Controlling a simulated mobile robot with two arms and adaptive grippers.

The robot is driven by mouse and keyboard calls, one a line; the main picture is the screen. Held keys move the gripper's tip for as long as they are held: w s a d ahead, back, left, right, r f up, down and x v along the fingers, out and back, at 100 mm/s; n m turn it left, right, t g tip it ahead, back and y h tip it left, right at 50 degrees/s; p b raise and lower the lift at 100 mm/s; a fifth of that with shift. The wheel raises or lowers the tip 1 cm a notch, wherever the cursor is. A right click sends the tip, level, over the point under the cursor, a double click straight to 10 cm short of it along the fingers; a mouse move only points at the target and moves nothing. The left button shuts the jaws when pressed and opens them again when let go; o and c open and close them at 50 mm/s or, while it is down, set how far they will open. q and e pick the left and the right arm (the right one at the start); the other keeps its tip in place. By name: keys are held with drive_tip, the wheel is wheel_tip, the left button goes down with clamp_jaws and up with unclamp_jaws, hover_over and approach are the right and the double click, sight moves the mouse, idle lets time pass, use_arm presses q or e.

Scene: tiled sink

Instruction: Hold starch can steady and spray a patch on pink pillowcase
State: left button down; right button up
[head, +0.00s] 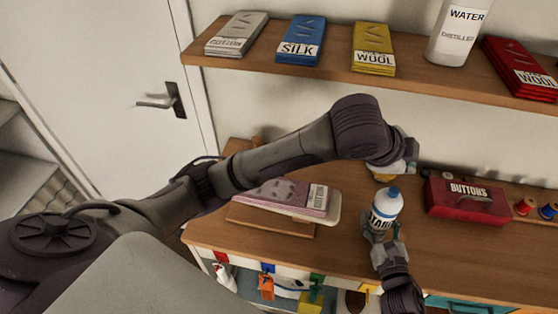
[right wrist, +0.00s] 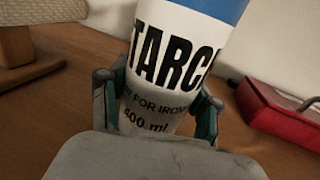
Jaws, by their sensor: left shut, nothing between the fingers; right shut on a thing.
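The starch can (head: 384,212) is white with dark lettering and a blue top, and stands upright over the wooden table. My right gripper (head: 381,237) is shut around its lower body; the right wrist view shows a finger on each side of the can (right wrist: 180,70). My left gripper (head: 402,168) is shut and empty, just above and behind the can's blue top in the picture. I cannot tell whether it touches the top. The folded pink pillowcase (head: 285,192), with a label and grey oval marks, lies on a pale board left of the can. My left arm passes above it and partly hides it.
A red buttons box (head: 467,199) and thread spools (head: 525,207) stand right of the can. A shelf (head: 300,68) above holds folded cloths and a distilled water bottle (head: 459,32). A white door (head: 100,80) is at left. Coloured items hang below the table's front edge.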

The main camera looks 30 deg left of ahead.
drive_tip(key=o, duration=1.6)
drive_tip(key=v, duration=1.2)
drive_tip(key=shift+f, duration=0.1)
drive_tip(key=shift+s, duration=0.1)
